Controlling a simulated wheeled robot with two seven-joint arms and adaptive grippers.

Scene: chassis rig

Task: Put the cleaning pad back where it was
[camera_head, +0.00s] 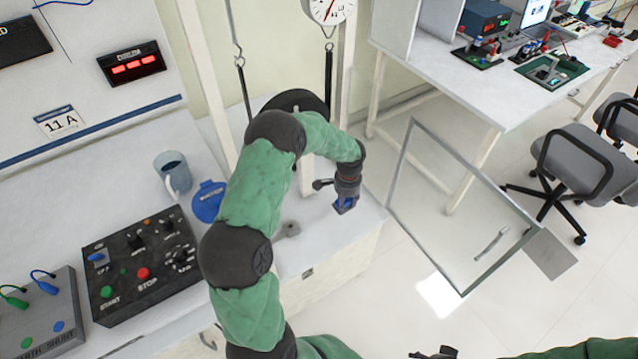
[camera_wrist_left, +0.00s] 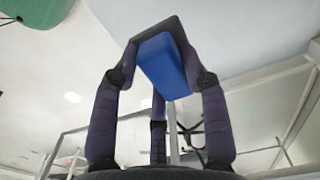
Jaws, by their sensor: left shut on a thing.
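The cleaning pad, a small blue block with a dark backing, shows in the left wrist view (camera_wrist_left: 163,68) between the fingertips of my left gripper (camera_wrist_left: 158,75). The gripper is shut on it. In the head view my left gripper (camera_head: 346,197) points down at the right end of the white bench, and a little of the blue pad (camera_head: 344,205) shows at its tips. I cannot tell whether the pad touches the bench top. My right gripper (camera_head: 436,352) shows only as a dark piece at the bottom edge, and its fingers cannot be made out.
A frame with a dial gauge (camera_head: 329,10) and hanging rods stands behind my left arm. A clear panel (camera_head: 455,215) stands open at right.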

